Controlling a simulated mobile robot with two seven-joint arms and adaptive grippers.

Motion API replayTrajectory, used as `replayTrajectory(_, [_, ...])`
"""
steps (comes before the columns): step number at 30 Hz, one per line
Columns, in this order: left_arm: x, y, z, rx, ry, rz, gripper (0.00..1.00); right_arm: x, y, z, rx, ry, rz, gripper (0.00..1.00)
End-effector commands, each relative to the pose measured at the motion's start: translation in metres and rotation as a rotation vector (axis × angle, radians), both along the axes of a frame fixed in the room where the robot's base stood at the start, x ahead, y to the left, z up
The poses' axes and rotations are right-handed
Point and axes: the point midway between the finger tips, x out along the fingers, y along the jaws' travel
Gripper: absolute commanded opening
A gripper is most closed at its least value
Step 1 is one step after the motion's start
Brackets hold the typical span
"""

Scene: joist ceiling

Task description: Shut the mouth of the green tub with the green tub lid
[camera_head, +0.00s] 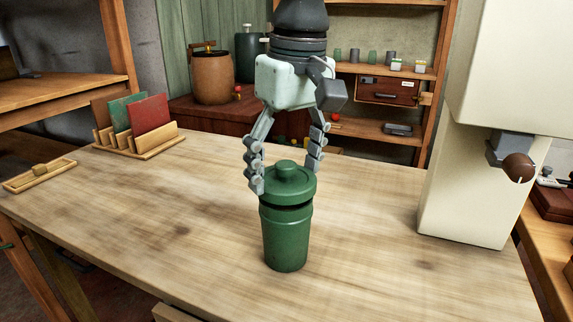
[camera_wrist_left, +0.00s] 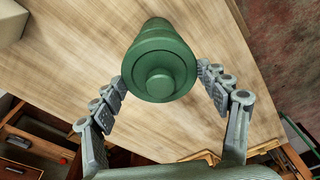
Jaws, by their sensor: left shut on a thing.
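The green tub (camera_head: 285,240) stands upright near the middle of the wooden table. The green tub lid (camera_head: 288,185), a round disc with a knob, is directly over its mouth and looks about level. A dark band shows between lid and tub; I cannot tell whether they touch. My left gripper (camera_head: 286,179) reaches down from above, shut on the lid with a finger on either side. In the left wrist view, the lid (camera_wrist_left: 160,75) sits between the fingertips of my left gripper (camera_wrist_left: 161,78), with the tub (camera_wrist_left: 153,30) behind it. My right gripper is not in view.
A cream appliance (camera_head: 453,190) with a brown knob stands at the table's right. A wooden rack (camera_head: 145,145) of coloured boards and a small wooden tray (camera_head: 40,176) are at the left. The table (camera_head: 170,215) around the tub is clear.

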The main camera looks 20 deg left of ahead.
Motion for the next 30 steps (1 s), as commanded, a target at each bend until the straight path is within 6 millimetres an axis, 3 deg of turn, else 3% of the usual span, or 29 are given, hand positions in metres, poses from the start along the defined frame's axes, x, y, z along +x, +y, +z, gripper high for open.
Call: replayTrajectory(30, [0.0,0.0,-0.014,0.0,0.0,0.0,0.4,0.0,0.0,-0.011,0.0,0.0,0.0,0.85])
